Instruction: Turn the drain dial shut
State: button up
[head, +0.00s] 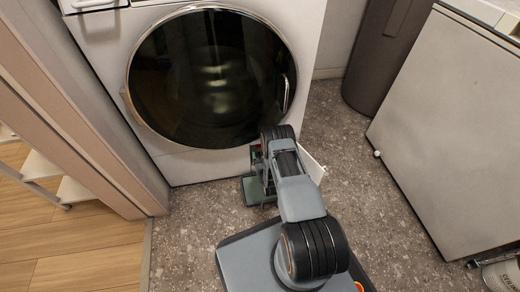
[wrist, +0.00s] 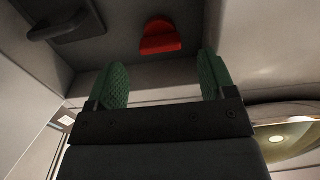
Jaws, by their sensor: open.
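The drain dial is a red knob (wrist: 160,37) in a dark grey recess, at the upper middle of the wrist view. My gripper (wrist: 164,82) is open, with its two green ribbed fingers apart and nothing between them. The dial shows beyond the fingertips, between the lines of the two fingers. I see no contact with it. In the head view my arm reaches down to the lower right front of the washer (head: 185,165). There the arm hides most of the recess, and I cannot make out the dial clearly.
A dark handle-like part (wrist: 65,22) sits left of the dial in the recess. A white flap (head: 312,166) stands out right of my arm. The washer's round door (head: 210,75) is shut. A dark bin (head: 390,50) and pale cabinet (head: 450,125) stand right; a door frame (head: 85,100) is left.

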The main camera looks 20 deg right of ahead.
aim_at(260, 146)
jog(key=shift+w+d+b, duration=0.2)
jog(key=shift+w+b, duration=0.15)
jog(key=shift+w, duration=0.55)
jog(key=shift+w+d+b, duration=0.15)
jog(key=shift+w+b, duration=0.15)
jog(key=shift+w, duration=0.6)
jog(key=shift+w+d+b, duration=0.2)
jog(key=shift+w+b, duration=0.15)
jog(key=shift+w, duration=0.55)
jog(key=shift+c, duration=0.2)
jog(key=c, duration=0.9)
